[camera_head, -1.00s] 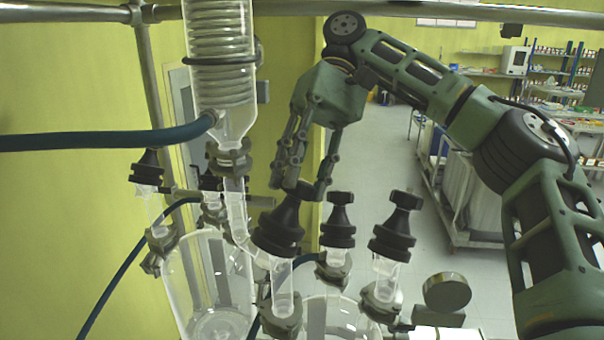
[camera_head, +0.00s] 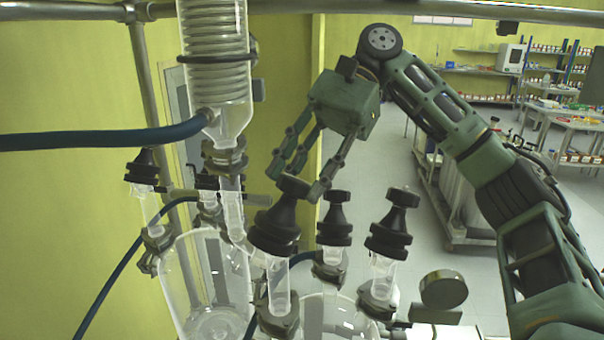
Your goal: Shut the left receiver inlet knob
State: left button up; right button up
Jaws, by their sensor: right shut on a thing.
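Several black knobs top clear glass necks over the glass vessels. My right gripper (camera_head: 296,190) comes down from above and is shut on the top of the large front black knob (camera_head: 274,230). Its fingers straddle the knob's narrow top, one on each side. This knob sits upright, slightly tilted, on a clear neck (camera_head: 278,285). I cannot tell from the view alone which knob is the left receiver inlet. My left gripper is not in view.
Two black knobs (camera_head: 335,219) (camera_head: 389,227) stand close to the right of the held one. A coiled glass condenser (camera_head: 215,60) and blue hose (camera_head: 95,138) are at left. A clear round vessel (camera_head: 207,290) stands below. A round gauge (camera_head: 443,289) is at lower right.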

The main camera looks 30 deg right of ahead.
jog(key=shift+s+f+m, duration=0.1)
jog(key=shift+f+m, duration=0.1)
jog(key=shift+m, duration=0.5)
jog(key=o, duration=1.1)
jog(key=shift+r, duration=0.1)
jog(key=shift+s, duration=0.1)
jog(key=shift+r, duration=0.1)
jog(key=shift+w+d+r, duration=0.25)
jog(key=shift+d+r, duration=0.1)
jog(key=shift+d, duration=0.05)
jog(key=v, duration=0.6)
jog(key=shift+d, duration=0.25)
jog(key=shift+s, duration=0.15)
